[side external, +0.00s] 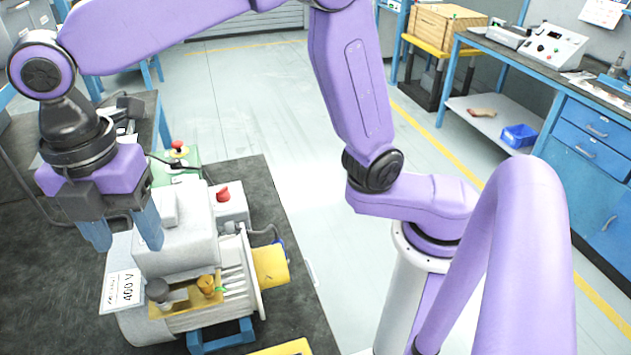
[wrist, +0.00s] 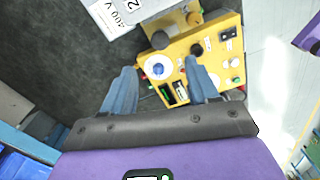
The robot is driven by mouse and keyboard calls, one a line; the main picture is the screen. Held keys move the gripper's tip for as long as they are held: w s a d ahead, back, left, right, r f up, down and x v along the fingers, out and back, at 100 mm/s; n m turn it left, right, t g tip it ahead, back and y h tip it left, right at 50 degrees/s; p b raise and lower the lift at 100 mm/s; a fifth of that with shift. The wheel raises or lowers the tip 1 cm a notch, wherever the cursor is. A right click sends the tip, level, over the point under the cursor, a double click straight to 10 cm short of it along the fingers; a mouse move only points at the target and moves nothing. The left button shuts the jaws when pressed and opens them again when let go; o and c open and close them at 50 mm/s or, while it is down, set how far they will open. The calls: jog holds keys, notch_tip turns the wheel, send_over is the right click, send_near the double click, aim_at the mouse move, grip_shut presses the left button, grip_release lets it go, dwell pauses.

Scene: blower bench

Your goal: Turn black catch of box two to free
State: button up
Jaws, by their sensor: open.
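In the wrist view a yellow panel (wrist: 215,65) carries a black round knob (wrist: 196,49), a white-and-blue dial (wrist: 158,68) and a black switch block (wrist: 227,34). I cannot tell which black part is the catch. A figure 2 shows on a pale face (wrist: 137,6) beyond it. In the side view a grey box (side external: 175,240) sits on the motor body, with a grey knob (side external: 159,291) and an orange knob (side external: 208,286) on a yellow ledge. My gripper (side external: 126,242) is open, its fingers apart above the box's left side. In the wrist view the fingers (wrist: 159,68) overlap the panel.
A 400 V sign (side external: 122,289) stands at the box's left. A red button (side external: 223,194) and a yellow block (side external: 270,267) are to its right. A green box with a red button (side external: 178,149) stands behind.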

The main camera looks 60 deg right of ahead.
notch_tip(320, 180, up, 8)
jog(key=f, duration=0.1)
jog(key=s+d+f+m, duration=0.3)
jog(key=s+d+f, duration=0.1)
jog(key=d, duration=0.5)
jog(key=s+d+f+m, duration=0.4)
jog(key=s+d+f, duration=0.1)
jog(key=d, duration=0.4)
jog(key=s+d+f+m, duration=0.3)
jog(key=s+d+f, duration=0.2)
jog(key=d, duration=0.4)
jog(key=shift+s+f+m, duration=0.2)
jog(key=shift+s+m, duration=0.2)
jog(key=shift+s, duration=0.25)
jog(key=shift+s+d+f+m, duration=0.3)
jog(key=shift+s+d+f, duration=0.15)
jog(key=shift+s+d, duration=0.25)
jog(key=shift+w, duration=0.1)
